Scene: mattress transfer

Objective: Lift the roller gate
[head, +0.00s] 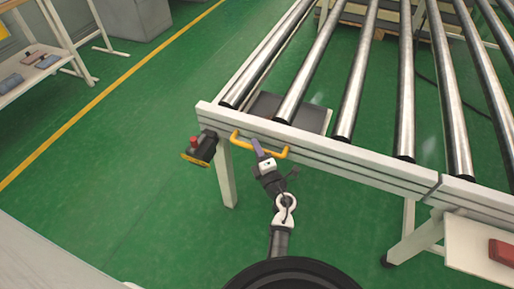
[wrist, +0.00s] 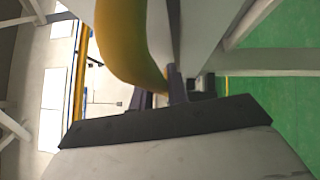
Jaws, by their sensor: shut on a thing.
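The roller gate is the section of steel rollers in a white frame (head: 330,152) at the upper right of the head view. A yellow handle (head: 240,143) is fixed to the front face of its near rail. My gripper (head: 259,150) is at the middle of this handle and is shut on it. In the wrist view the yellow handle (wrist: 130,45) is large and curves down to my gripper (wrist: 160,85). The fingertips are partly hidden by the handle and the gripper body. The gate lies flat, level with the adjoining rollers on the right.
A black control box with a red button (head: 195,146) hangs at the gate's left corner. White legs (head: 228,175) stand below the frame. A white shelf with a red object (head: 503,252) is at the lower right. Green floor (head: 130,170) is clear on the left.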

